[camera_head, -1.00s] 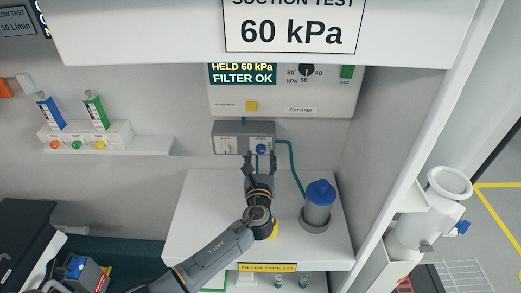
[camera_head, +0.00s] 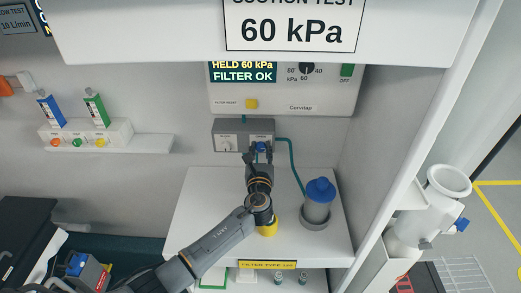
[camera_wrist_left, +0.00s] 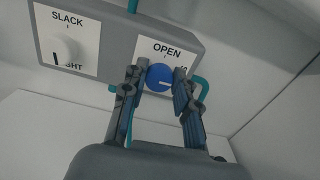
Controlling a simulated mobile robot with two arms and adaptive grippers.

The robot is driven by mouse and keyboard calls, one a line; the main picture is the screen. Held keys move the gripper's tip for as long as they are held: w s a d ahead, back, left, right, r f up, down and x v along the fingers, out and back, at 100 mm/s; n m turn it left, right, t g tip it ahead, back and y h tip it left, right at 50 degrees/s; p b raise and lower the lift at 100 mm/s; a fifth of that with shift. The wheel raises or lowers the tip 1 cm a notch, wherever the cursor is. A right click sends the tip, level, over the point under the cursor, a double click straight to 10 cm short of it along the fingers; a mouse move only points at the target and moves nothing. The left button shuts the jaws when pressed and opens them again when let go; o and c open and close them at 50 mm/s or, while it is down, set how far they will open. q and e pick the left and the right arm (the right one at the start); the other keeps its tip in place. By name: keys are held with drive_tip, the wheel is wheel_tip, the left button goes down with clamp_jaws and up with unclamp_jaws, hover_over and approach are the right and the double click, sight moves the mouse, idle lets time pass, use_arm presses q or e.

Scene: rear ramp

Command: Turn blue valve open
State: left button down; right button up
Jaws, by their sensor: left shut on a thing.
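The blue valve (camera_wrist_left: 159,78) is a round blue knob with a white pointer line, on the right of a grey box (camera_wrist_left: 115,28). A label (camera_wrist_left: 165,49) reading OPEN sits above it. In the wrist view the white line points to the right. My left gripper (camera_wrist_left: 156,80) has one finger on each side of the knob and is shut on it. In the head view the gripper (camera_head: 261,152) covers part of the blue valve (camera_head: 261,146). My right gripper is not in view.
A white knob (camera_wrist_left: 66,51) labelled SLACK is left of the valve. A teal hose (camera_head: 292,165) runs from the box towards a blue-capped canister (camera_head: 319,203) on the white shelf (camera_head: 200,215). The suction panel (camera_head: 300,90) is above.

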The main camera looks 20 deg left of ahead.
use_arm(q)
drive_tip(key=n+b, duration=0.3)
drive_tip(key=n, duration=0.1)
drive_tip(key=shift+f, duration=0.2)
drive_tip(key=n+b, duration=0.3)
drive_tip(key=n, duration=0.1)
drive_tip(key=shift+a+n, duration=0.1)
drive_tip(key=shift+n, duration=0.3)
drive_tip(key=n+b, duration=0.3)
drive_tip(key=n, duration=0.1)
drive_tip(key=shift+n, duration=0.3)
drive_tip(key=shift+n+b, duration=1.05)
drive_tip(key=shift+n, duration=0.95)
